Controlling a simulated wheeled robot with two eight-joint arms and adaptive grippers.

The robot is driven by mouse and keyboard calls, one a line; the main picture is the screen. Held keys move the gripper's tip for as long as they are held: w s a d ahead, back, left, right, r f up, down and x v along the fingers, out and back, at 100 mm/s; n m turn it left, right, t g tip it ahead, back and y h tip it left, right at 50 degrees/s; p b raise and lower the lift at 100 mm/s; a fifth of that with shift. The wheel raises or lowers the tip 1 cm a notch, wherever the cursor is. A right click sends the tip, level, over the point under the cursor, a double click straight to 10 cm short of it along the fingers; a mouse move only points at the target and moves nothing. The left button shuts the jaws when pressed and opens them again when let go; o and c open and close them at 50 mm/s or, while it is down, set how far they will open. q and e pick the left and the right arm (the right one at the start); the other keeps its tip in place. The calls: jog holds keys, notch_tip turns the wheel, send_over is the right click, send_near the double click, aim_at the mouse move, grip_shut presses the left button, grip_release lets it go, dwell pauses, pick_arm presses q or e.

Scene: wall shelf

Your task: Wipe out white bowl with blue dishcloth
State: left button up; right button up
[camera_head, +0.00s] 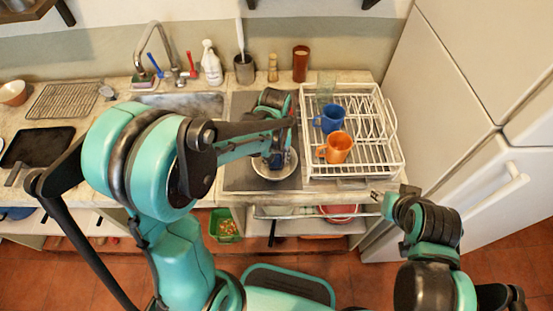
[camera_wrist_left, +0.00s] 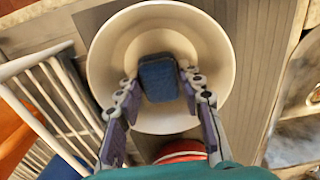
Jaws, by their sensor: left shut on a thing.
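The white bowl (camera_head: 272,173) stands on the grey drainboard between the sink and the dish rack. In the left wrist view the white bowl (camera_wrist_left: 190,112) fills the middle, seen from above. My left gripper (camera_wrist_left: 157,88) is over the bowl and shut on the blue dishcloth (camera_wrist_left: 158,78), a dark blue folded piece between its fingers. The cloth is over the bowl's inside; I cannot tell whether it touches the bottom. In the head view my left arm hides the cloth and part of the bowl. My right gripper (camera_head: 377,196) is near the counter's front edge, away from the bowl; its fingers are too small to read.
A white dish rack (camera_head: 388,160) with a blue mug (camera_head: 331,118), an orange mug (camera_head: 336,148) and a glass (camera_head: 325,86) stands right of the bowl. The sink (camera_head: 186,104) is to the left. Bottles and utensils line the wall.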

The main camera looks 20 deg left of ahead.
pick_arm(q)
jog(key=shift+a+r+p, duration=0.2)
jog(key=shift+r+p, duration=0.2)
jog(key=r+p, duration=0.4)
jog(key=r, duration=0.1)
jog(key=r+p, duration=0.2)
jog(key=r, duration=0.1)
jog(key=shift+s+d+r, duration=0.15)
jog(key=shift+s+r, duration=0.05)
jog(key=shift+s, duration=0.1)
jog(key=shift+f, duration=0.1)
